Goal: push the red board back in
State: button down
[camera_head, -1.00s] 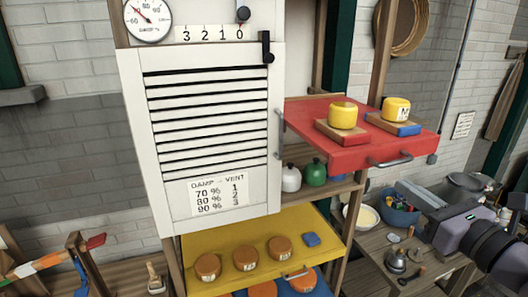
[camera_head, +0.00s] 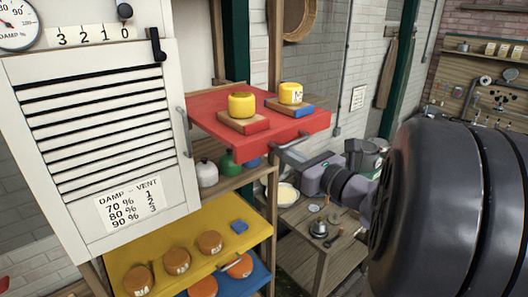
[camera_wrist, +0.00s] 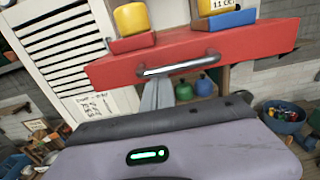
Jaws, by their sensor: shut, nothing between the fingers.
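The red board (camera_head: 262,125) juts out from the shelf frame to the right of the white slatted door. It has a grey bar handle (camera_wrist: 180,65) on its front edge. Two yellow cheeses stand on it, the left one (camera_head: 242,105) on a red-edged block and the right one (camera_head: 290,93) on a blue-edged block. My gripper (camera_head: 294,157) is shut and empty, just in front of the board's front edge, by the handle. In the wrist view my fingers (camera_wrist: 157,94) point up at the handle's left part; I cannot tell whether they touch it.
The white slatted door (camera_head: 95,135) stands left of the board. Below are a yellow board (camera_head: 150,248) with orange cheeses and a blue board (camera_head: 258,281). White and green jars sit under the red board. A low table (camera_head: 318,250) with utensils stands at lower right.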

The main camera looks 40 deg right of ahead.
jog(key=w+a, duration=0.1)
jog(key=w, duration=2.2)
jog(key=shift+a+r+p, duration=0.15)
jog(key=shift+a+p, duration=0.25)
jog(key=shift+p, duration=0.05)
jog(key=shift+r, duration=0.1)
jog(key=shift+s, duration=0.1)
